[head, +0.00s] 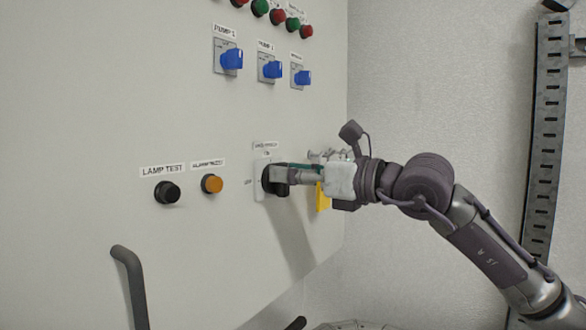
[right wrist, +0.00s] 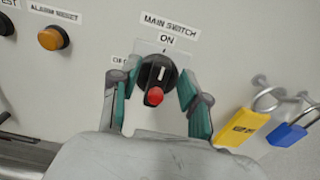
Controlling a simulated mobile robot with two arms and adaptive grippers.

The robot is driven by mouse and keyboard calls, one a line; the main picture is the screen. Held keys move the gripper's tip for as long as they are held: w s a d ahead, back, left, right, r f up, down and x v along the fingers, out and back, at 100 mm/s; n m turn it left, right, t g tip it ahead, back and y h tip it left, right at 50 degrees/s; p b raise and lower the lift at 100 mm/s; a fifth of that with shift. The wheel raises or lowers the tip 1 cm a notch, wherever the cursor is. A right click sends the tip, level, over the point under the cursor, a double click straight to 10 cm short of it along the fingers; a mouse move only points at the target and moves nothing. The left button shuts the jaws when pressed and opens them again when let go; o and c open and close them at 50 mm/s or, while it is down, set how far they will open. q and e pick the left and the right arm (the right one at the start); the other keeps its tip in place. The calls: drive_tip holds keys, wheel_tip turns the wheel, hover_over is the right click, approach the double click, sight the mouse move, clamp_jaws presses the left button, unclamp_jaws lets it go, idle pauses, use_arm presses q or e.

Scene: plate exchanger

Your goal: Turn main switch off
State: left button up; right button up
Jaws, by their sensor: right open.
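The main switch is a round black rotary knob (right wrist: 144,74) with a red end and a white line, under the labels MAIN SWITCH and ON. The white line points up toward ON; a partly hidden label, seemingly OFF, is at its left. In the head view the switch plate (head: 260,187) is mostly behind my right gripper (head: 282,179). In the right wrist view my right gripper (right wrist: 157,84) is open, one finger on each side of the knob. I cannot tell whether the fingers touch it. My left gripper is not in view.
A yellow padlock (right wrist: 241,127) and a blue padlock (right wrist: 287,134) hang right of the switch. An orange button (head: 211,184) and a black button (head: 167,192) sit to its left. Blue pump switches (head: 231,59) are above. A dark handle (head: 131,285) sticks out low left.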

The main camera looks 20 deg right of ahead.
clamp_jaws()
